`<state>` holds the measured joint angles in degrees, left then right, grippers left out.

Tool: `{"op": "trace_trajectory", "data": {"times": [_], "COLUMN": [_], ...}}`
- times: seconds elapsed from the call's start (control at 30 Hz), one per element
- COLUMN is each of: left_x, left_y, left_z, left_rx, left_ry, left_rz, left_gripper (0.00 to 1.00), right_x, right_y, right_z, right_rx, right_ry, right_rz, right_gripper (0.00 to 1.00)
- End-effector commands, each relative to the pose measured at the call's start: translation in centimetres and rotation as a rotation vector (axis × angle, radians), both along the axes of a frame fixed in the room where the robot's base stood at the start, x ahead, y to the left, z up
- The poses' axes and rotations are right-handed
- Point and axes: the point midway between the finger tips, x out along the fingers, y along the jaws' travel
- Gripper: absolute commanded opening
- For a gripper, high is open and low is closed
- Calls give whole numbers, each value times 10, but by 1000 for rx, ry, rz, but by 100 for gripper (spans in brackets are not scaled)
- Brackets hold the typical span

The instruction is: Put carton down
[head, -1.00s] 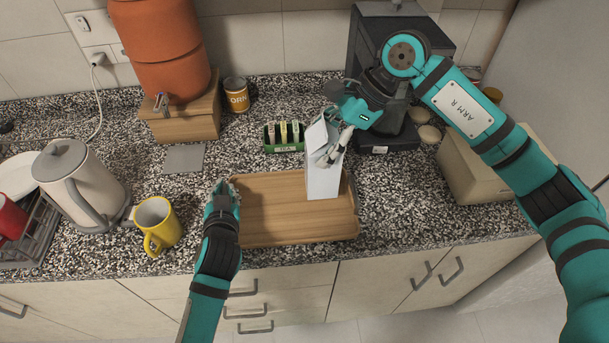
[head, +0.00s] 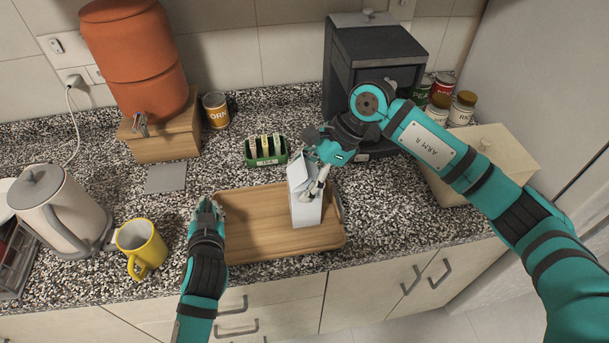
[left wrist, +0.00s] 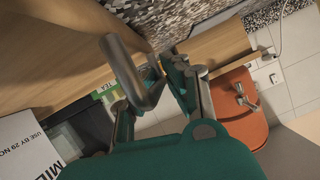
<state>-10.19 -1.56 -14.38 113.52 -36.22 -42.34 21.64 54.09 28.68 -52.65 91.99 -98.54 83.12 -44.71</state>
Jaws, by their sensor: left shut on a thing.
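A white carton (head: 304,211) stands upright, or nearly so, on the right half of the wooden tray (head: 240,232); the left wrist view shows it sideways, with dark lettering (left wrist: 28,148). My right gripper (head: 314,184) is at the carton's upper right side. One finger crosses its front face and the other is hidden, so its grip is unclear. My left gripper (head: 207,210) is at the tray's left end, shut on a metal tray handle (left wrist: 128,72) seen close up in the left wrist view.
A yellow mug (head: 141,247) and a kettle (head: 55,210) stand left of the tray. A green tea holder (head: 265,158) lies behind it. A dark machine (head: 368,70) and a beige box (head: 482,165) stand at the right.

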Motion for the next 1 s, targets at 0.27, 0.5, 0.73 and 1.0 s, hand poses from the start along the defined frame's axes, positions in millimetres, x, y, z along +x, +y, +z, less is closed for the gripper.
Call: {"op": "trace_trajectory", "data": {"times": [0.27, 0.5, 0.73, 1.0], "left_x": [0, 0, 0, 0], "left_y": [0, 0, 0, 0], "left_z": [-1, 0, -1, -1], "left_rx": [1, 1, 1, 1], "left_ry": [1, 1, 1, 1], "left_rz": [0, 0, 0, 0], "left_gripper": [0, 0, 0, 0], "right_x": [0, 0, 3, 5], "right_y": [0, -1, -23, -53], "right_z": [0, 5, 38, 85], "right_rx": [-1, -1, -1, -2], "right_ry": [0, -1, -4, -3], "right_rz": [-1, -1, -3, -2], "right_gripper": [89, 89, 89, 89]}}
